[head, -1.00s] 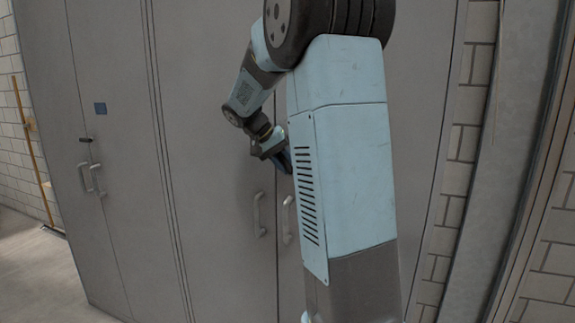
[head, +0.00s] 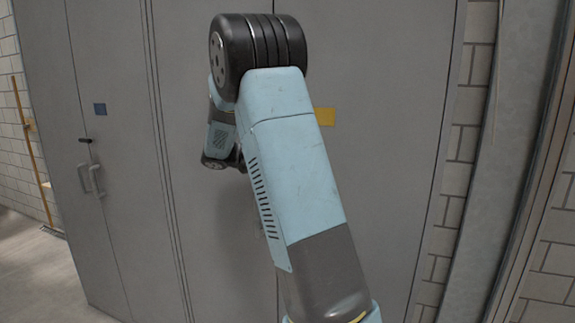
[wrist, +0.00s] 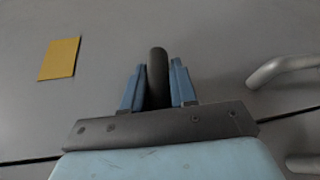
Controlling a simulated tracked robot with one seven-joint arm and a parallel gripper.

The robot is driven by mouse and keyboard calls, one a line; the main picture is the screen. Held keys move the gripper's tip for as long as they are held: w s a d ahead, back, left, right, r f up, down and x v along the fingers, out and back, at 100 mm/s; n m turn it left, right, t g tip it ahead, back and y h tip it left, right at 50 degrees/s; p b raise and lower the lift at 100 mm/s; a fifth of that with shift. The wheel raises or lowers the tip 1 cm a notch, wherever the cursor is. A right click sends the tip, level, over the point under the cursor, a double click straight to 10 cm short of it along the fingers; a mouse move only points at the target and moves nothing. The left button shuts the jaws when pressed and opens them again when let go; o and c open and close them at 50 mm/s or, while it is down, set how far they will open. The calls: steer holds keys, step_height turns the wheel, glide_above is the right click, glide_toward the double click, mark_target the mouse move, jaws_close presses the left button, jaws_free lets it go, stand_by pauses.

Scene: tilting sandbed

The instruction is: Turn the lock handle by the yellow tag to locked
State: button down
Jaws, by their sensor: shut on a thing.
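The yellow tag (head: 325,116) is on the grey cabinet door, just right of my arm in the head view. It also shows in the wrist view (wrist: 59,58), left of my gripper. The dark lock handle (wrist: 157,78) stands between the blue fingers of my gripper (wrist: 158,66), which is shut on it. The handle points up in the wrist view, its tip showing past the fingertips. Its base is hidden behind my gripper. In the head view my arm hides the gripper and this handle.
A pull handle (wrist: 282,70) is right of my gripper, with part of another (wrist: 303,163) below it. Farther left, another cabinet has a blue tag (head: 100,109), a dark lock handle (head: 85,140) and pull handles (head: 97,180). A brick wall (head: 468,150) stands at right.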

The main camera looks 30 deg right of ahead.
steer(key=shift+f+n+g+h, duration=0.1)
steer(key=shift+n+g+h, duration=0.2)
steer(key=shift+h, duration=0.3)
steer(key=c, duration=1)
jaws_free()
steer(key=shift+o, duration=0.2)
steer(key=shift+w+a, duration=0.1)
steer(key=v, duration=1.3)
steer(key=shift+w+a, duration=0.2)
steer(key=shift+a, duration=0.1)
steer(key=shift+s, duration=0.1)
